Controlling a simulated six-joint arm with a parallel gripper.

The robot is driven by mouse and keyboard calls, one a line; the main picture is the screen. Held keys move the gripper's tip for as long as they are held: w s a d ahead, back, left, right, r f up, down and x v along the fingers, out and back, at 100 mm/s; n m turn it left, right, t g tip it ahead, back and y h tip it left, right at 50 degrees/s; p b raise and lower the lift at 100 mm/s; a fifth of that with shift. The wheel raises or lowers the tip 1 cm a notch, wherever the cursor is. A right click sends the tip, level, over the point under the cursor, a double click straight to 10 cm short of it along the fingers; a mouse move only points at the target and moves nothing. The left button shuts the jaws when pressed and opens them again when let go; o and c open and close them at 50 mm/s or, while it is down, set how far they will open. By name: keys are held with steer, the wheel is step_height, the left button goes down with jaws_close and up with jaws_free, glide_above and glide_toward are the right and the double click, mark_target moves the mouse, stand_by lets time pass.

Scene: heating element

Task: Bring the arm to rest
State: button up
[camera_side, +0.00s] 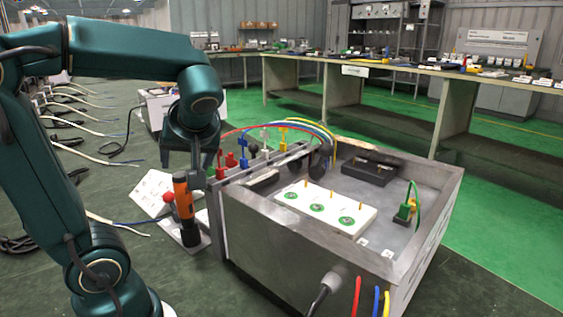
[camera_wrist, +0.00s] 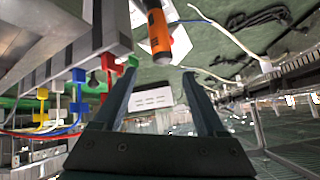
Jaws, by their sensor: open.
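My gripper (camera_side: 193,161) hangs from the teal arm at the left side of the metal box, above an orange and black cylindrical tool (camera_side: 182,195). In the wrist view my gripper (camera_wrist: 160,55) has its two fingers spread apart with nothing between them. The orange tool also shows in the wrist view (camera_wrist: 157,33), beyond the fingertips and apart from them. In the side view the tool stands upright on a small plate beside the box.
The open metal box (camera_side: 290,240) holds a white board (camera_side: 327,208) with green round parts and a black block (camera_side: 370,172). Red, blue and yellow plugs (camera_side: 242,150) with cables line its back left edge. A long workbench (camera_side: 400,75) stands behind. Cables lie on the floor at left.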

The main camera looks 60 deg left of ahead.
steer(key=d+f+m+t+h, duration=0.2)
steer(key=d+m+h, duration=0.2)
steer(key=d+m, duration=0.2)
steer(key=d+f+m+t+h, duration=0.2)
steer(key=d+m, duration=0.5)
steer(key=d, duration=0.4)
steer(key=f+h, duration=0.1)
steer(key=h, duration=0.1)
steer(key=shift+s+d+f+m+t+h, duration=0.15)
steer(key=shift+s+d+m+t+h, duration=0.15)
steer(key=shift+s+t+h, duration=0.1)
